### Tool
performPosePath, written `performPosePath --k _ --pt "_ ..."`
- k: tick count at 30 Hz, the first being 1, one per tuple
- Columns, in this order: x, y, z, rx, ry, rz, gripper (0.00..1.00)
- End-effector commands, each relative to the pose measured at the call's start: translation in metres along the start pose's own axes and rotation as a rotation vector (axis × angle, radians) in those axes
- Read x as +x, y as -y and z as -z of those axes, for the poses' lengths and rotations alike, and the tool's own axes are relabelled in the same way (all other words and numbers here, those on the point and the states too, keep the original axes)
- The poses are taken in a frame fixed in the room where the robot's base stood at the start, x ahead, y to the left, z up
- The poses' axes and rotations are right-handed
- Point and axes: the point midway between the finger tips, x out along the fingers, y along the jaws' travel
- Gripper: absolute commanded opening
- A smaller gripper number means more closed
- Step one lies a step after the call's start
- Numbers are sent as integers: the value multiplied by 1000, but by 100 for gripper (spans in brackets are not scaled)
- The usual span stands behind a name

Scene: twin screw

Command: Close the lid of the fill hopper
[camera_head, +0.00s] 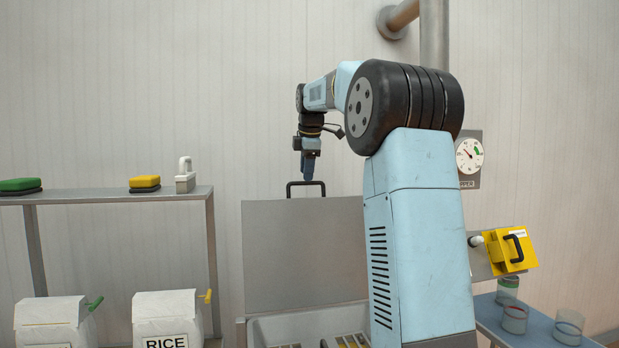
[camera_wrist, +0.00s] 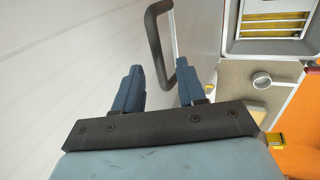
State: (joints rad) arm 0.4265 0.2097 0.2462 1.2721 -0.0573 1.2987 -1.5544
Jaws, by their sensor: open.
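The grey hopper lid (camera_head: 300,255) stands raised, close to upright, at the back of the fill hopper (camera_head: 258,333). A dark loop handle (camera_head: 306,183) sits on its top edge. My gripper (camera_head: 309,170) points down just above the handle, its tip close to it. In the wrist view my gripper (camera_wrist: 160,82) is open and empty, with one blue finger on each side. The handle (camera_wrist: 157,40) shows beyond the fingers there, its near end between them in the picture. I cannot tell whether they touch. The hopper opening with yellow bars (camera_wrist: 275,27) shows at upper right.
My arm hides the hopper's right part in the head view. A shelf (camera_head: 110,195) stands left, above white sacks (camera_head: 165,315). A gauge (camera_head: 469,155) and a yellow box with a black handle (camera_head: 505,250) are right. Glass jars (camera_head: 515,318) stand on a blue table.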

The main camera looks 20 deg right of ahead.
Motion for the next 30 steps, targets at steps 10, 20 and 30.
performPosePath --k 10,20,30 --pt "26 0 -1 1 0 0 40" --pt "26 0 -1 2 0 0 34" --pt "26 0 -1 2 0 0 1"
